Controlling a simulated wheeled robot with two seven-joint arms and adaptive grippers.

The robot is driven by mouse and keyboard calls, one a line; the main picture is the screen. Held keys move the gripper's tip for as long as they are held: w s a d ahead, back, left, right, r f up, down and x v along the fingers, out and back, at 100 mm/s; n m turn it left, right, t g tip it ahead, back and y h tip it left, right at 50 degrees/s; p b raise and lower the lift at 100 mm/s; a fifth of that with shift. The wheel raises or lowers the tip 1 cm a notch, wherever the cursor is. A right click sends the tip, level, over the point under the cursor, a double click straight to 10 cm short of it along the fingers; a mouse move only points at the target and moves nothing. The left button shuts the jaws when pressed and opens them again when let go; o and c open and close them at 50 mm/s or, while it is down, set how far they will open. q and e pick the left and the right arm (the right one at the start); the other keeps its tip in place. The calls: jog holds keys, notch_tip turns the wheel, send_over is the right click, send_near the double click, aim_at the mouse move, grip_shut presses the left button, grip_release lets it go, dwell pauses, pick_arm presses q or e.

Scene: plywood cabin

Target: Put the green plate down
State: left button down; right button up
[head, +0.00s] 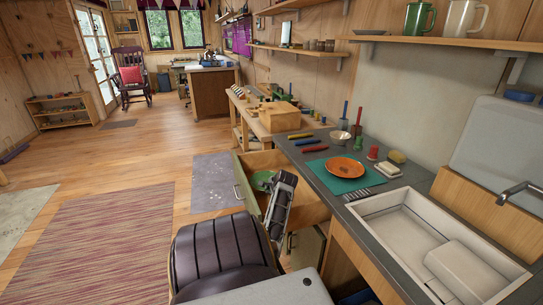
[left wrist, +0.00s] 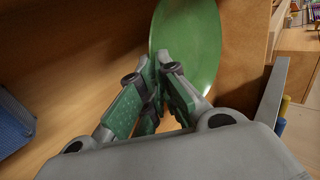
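The green plate (head: 262,179) shows in the head view at the open drawer (head: 305,196) under the counter, partly hidden by my left arm. In the left wrist view the plate (left wrist: 192,38) stands on edge to the camera's sight, beyond the fingers. My left gripper (left wrist: 157,66) has its fingertips close together at the plate's near left rim and appears shut on it. I cannot tell whether the plate touches the drawer floor. In the head view the gripper (head: 274,184) is mostly hidden behind its wrist. My right gripper is not in view.
A white sink (head: 390,225) is at right. In the left wrist view a blue object (left wrist: 14,122) lies at left on wood.

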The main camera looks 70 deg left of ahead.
pick_arm(q)
jog(key=shift+f, duration=0.5)
jog(key=shift+f+b, duration=0.5)
jog(key=shift+f, duration=1.05)
jog(key=c, duration=1.9)
grip_release()
jog(key=shift+f, duration=0.1)
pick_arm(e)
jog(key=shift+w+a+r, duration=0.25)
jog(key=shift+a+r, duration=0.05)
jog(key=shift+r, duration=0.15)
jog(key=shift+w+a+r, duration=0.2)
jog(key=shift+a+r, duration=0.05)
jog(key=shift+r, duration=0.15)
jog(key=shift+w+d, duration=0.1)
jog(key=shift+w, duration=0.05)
